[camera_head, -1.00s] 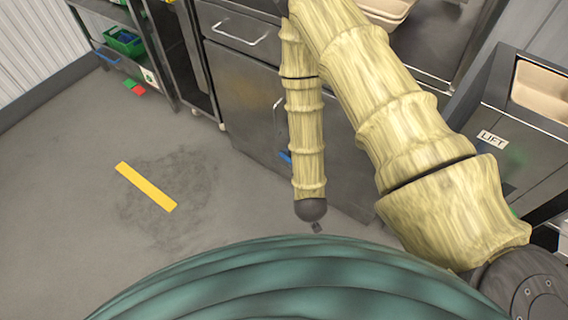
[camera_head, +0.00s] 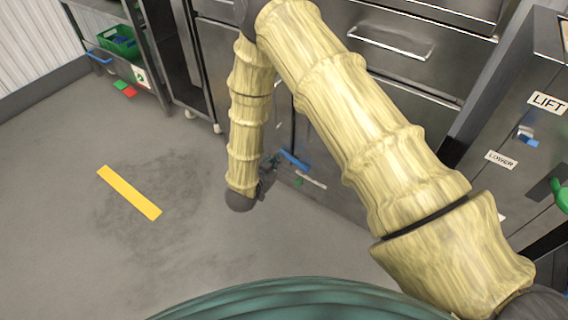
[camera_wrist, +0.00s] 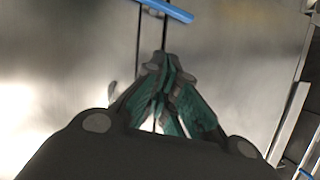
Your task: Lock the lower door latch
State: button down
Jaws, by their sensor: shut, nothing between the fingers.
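A blue latch bar (camera_head: 293,159) sits low on the steel cabinet front, close to the floor. In the wrist view the blue bar (camera_wrist: 168,10) lies nearly level, slightly tilted, across dark upright door seams at the top of the picture. My gripper (camera_wrist: 168,66) has its fingertips together with nothing between them, just below the bar in that picture. In the head view my gripper (camera_head: 267,168) is small and dark, left of the latch and partly hidden by my wrist. I cannot tell whether it touches the door.
Steel drawers (camera_head: 390,42) stand above the cabinet. A pale handle (camera_head: 311,179) is right of the latch. At the right is a unit with LIFT (camera_head: 547,103) and LOWER (camera_head: 501,160) labels. A shelf with a green bin (camera_head: 119,42) stands left. The floor around the yellow strip (camera_head: 129,192) is clear.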

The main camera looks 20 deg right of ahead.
jog(key=w+m+h+b, duration=0.1)
jog(key=a+m+b, duration=0.1)
jog(key=b, duration=0.1)
jog(key=shift+w+f+h, duration=0.4)
jog(key=b, duration=0.4)
send_over(294, 160)
jog(key=a, duration=0.3)
jog(key=shift+w+f, duration=0.15)
jog(key=shift+f, duration=0.5)
jog(key=shift+w+f, duration=0.15)
jog(key=shift+f, duration=0.45)
jog(key=shift+w+a+f+b, duration=0.1)
jog(key=shift+f+b, duration=0.25)
jog(key=shift+f, duration=0.2)
jog(key=shift+w+a+f+b, duration=0.1)
jog(key=shift+f+b, duration=0.25)
jog(key=shift+f, duration=0.2)
jog(key=shift+w+a+f+b, duration=0.15)
jog(key=shift+f+b, duration=0.25)
jog(key=shift+f, duration=0.3)
